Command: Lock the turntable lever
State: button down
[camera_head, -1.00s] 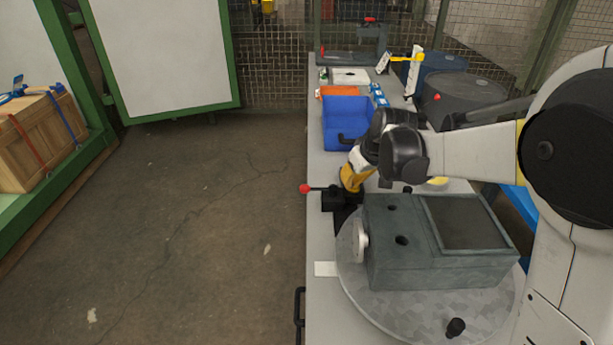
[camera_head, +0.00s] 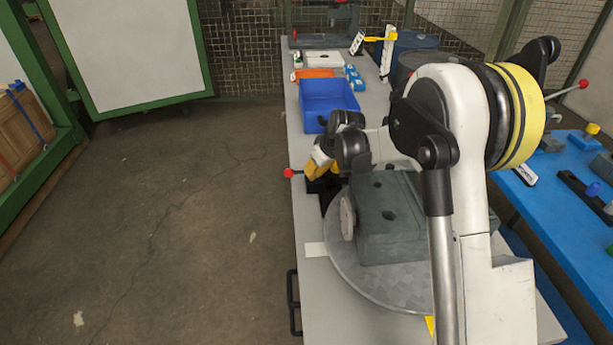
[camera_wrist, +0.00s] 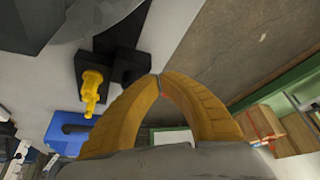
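The turntable (camera_head: 375,280) is a round grey plate on the bench and bears a dark grey housing (camera_head: 395,240). Its lever, with a red knob (camera_head: 289,173), sticks out to the left past the bench edge from a black mount at the turntable's far left side. My gripper (camera_head: 312,173), with yellow fingers, is low over this mount, close to the lever. In the wrist view the fingertips (camera_wrist: 158,84) meet beside the black mount (camera_wrist: 128,64). The knob is not clear there, and I cannot tell whether the lever touches the fingers. A yellow piece (camera_wrist: 92,90) stands at the mount.
A blue bin (camera_head: 325,100) stands farther along the bench (camera_head: 312,268), with small parts behind it. A blue table (camera_head: 560,200) with parts is on the right. The floor (camera_head: 180,220) left of the bench is clear. My arm hides part of the housing and turntable.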

aim_at(303, 172)
jog(key=b+x, duration=0.3)
jog(key=x, duration=0.6)
jog(key=shift+f, duration=0.15)
jog(key=shift+w+a+r+b, duration=0.2)
jog(key=shift+w+a+b, duration=0.15)
jog(key=shift+w+a, duration=0.5)
jog(key=shift+w+a+r, duration=0.2)
jog(key=shift+w+r, duration=0.05)
jog(key=shift+w, duration=0.55)
jog(key=shift+a, duration=0.1)
